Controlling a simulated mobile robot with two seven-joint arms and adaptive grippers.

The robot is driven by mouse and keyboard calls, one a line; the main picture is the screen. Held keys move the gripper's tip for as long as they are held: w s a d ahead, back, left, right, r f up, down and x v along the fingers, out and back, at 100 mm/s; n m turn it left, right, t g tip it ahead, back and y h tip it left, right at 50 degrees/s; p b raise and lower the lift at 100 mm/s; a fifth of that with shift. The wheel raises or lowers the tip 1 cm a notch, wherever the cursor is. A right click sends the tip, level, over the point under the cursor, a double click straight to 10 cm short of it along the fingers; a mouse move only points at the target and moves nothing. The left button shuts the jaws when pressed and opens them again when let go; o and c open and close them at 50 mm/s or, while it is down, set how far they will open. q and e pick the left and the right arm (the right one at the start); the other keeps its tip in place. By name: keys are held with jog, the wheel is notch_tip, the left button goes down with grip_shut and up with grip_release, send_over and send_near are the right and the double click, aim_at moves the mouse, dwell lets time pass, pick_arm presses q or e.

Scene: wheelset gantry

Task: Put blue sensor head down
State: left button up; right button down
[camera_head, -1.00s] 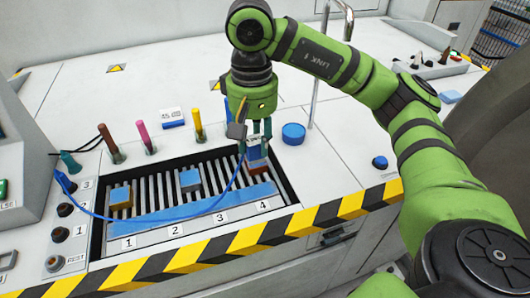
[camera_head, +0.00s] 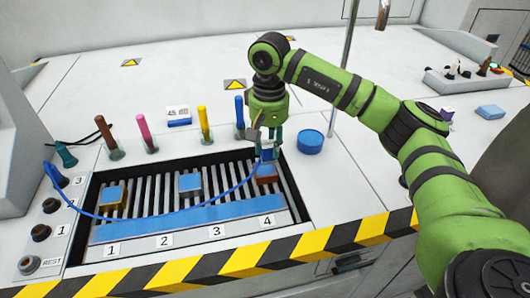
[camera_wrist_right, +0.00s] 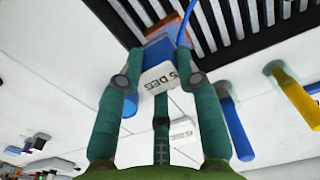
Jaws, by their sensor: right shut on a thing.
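My right gripper (camera_head: 266,145) points down at the right end of the slatted bay, above number 4. It is shut on the blue sensor head (camera_head: 267,155), which is small and partly hidden by the fingers. In the right wrist view the head (camera_wrist_right: 160,78) is a blue block with a white face lettered "DEG", between the fingers. A blue cable (camera_head: 222,183) runs from it to the left. A copper-coloured block (camera_head: 265,175) is directly below the head; whether they touch is unclear. My left gripper is not in view.
Two blue-topped blocks, one left (camera_head: 113,194) and one middle (camera_head: 190,184), sit on the slats. Behind the bay stand brown (camera_head: 104,132), pink (camera_head: 145,133), yellow (camera_head: 204,123) and blue (camera_head: 239,113) rods. A blue round pad (camera_head: 310,142) lies right of the gripper.

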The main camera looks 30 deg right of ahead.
jog(key=w, duration=0.1)
jog(key=w+f, duration=0.1)
jog(key=shift+w+d+f, duration=0.25)
jog(key=shift+w+f, duration=0.1)
jog(key=shift+w, duration=0.05)
notch_tip(320, 180, down, 4)
jog(key=shift+r, duration=0.2)
jog(key=shift+f, duration=0.25)
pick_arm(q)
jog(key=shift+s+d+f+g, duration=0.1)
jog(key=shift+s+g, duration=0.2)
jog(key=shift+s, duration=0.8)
pick_arm(e)
jog(key=shift+f, duration=0.1)
jog(key=c, duration=0.9)
grip_release()
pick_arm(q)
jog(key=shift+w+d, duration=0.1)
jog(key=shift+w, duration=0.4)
pick_arm(e)
jog(key=shift+o, duration=0.2)
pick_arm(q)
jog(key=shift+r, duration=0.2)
